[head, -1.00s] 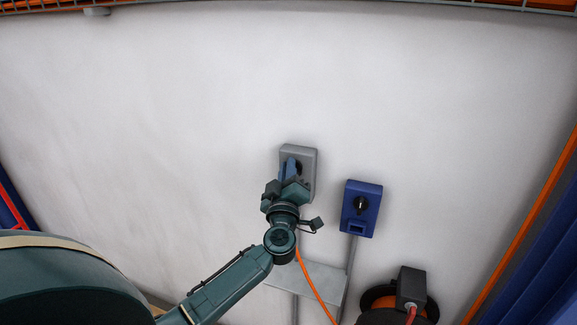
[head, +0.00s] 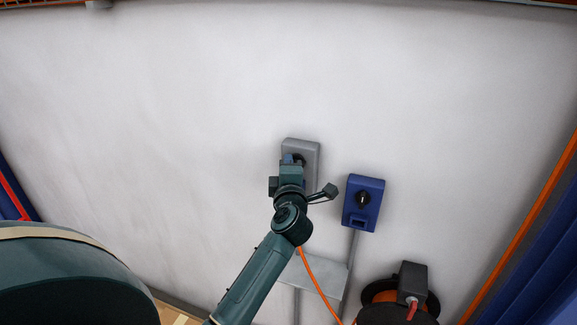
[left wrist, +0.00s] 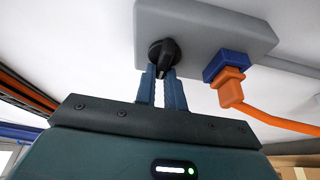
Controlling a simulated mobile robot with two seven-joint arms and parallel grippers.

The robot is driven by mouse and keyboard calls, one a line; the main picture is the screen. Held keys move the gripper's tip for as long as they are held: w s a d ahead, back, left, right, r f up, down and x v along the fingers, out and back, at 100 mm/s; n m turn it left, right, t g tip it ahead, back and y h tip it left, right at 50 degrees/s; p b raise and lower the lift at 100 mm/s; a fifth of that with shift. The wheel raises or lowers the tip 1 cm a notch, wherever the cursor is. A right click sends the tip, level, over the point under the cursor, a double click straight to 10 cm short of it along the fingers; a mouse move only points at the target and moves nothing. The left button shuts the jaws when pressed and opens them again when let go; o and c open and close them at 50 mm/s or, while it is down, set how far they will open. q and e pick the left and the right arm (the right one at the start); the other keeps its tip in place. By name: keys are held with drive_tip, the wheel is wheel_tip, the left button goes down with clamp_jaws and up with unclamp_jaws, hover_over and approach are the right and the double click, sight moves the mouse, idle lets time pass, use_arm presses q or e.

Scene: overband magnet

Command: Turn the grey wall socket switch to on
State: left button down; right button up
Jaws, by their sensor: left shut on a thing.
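The grey wall socket (head: 311,151) is mounted on the white wall near the middle of the head view, partly hidden behind my left arm. Its black rotary switch (left wrist: 164,54) shows in the left wrist view, with its handle between my blue fingers. My left gripper (head: 291,160) reaches up to the socket's front and is shut on the switch. My right gripper is not in view.
A blue socket box (head: 374,188) with a black knob is on the wall just right of the grey one. An orange cable (head: 315,283) hangs below. A reel (head: 378,292) stands at the lower right. The wall above is bare.

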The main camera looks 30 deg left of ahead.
use_arm(q)
drive_tip(key=shift+f+n, duration=0.1)
drive_tip(key=shift+n, duration=0.2)
drive_tip(key=c, duration=1.5)
unclamp_jaws()
drive_tip(key=b+v, duration=0.1)
drive_tip(key=v, duration=1.2)
drive_tip(key=shift+d, duration=0.1)
